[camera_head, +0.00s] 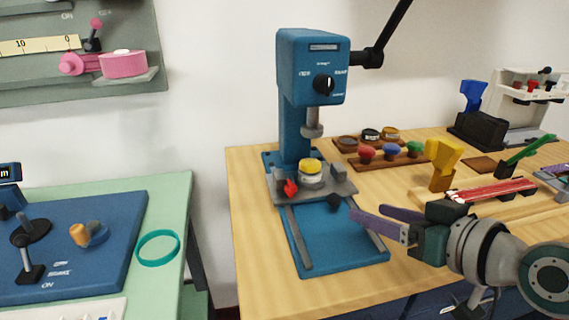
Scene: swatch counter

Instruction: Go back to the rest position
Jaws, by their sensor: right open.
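My right gripper (372,219) comes in from the right, low over the wooden table. Its purple fingers are apart with nothing between them. The fingertips point left, over the right side of the blue press base. The blue press (312,68) stands upright at the middle of the view with its black lever arm raised to the upper right. A yellow-topped round piece (311,172) sits on the grey plate under the press's ram. My left gripper is not in view.
The wooden table (260,230) holds a rack of coloured knobs (391,151), a yellow tool (443,163) and a red striped piece (497,190). A green table (172,195) at left carries a blue board (80,245) and a teal ring (158,248). A gap separates the tables.

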